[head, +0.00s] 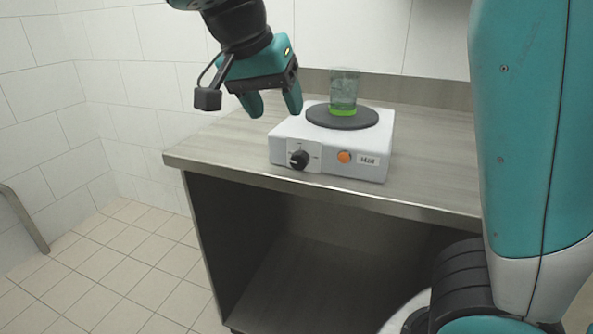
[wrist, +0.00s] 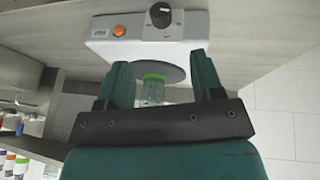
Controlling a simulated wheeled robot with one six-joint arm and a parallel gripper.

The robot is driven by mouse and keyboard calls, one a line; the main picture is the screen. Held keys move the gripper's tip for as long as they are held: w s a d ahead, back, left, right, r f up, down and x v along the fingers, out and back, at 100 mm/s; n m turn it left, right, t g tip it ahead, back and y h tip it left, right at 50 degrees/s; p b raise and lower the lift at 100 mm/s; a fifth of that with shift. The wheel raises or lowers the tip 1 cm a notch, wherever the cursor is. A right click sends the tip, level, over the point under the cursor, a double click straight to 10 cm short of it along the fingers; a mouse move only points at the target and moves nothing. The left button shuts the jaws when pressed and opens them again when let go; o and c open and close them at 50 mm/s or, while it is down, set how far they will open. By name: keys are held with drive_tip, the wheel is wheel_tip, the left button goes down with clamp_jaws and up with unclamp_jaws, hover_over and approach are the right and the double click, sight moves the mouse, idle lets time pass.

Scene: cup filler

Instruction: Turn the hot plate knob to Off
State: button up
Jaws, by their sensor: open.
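The white hot plate (head: 332,140) stands on the counter, with a dark round heating disc (head: 342,117) on top. Its black knob (head: 299,159) is on the left of the front face; the setting it points to is too small to read. The knob also shows in the wrist view (wrist: 161,14). A glass beaker with green liquid (head: 343,92) stands on the disc. My gripper (head: 272,108) is open and empty, with its fingers pointing down, above and left of the hot plate. In the wrist view, the beaker (wrist: 153,90) appears between my fingertips, beyond them.
An orange light or button (head: 344,157) is right of the knob on the front face. The wooden counter (head: 440,165) is clear around the hot plate, with an open space below. A tiled wall is behind. Coloured items (wrist: 10,165) show at the wrist view's left edge.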

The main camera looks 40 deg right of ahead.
sight(297, 154)
drive_tip(key=b+x, duration=0.5)
drive_tip(key=x, duration=0.7)
drive_tip(key=shift+f, duration=0.35)
drive_tip(key=c, duration=0.9)
drive_tip(key=shift+r, duration=0.15)
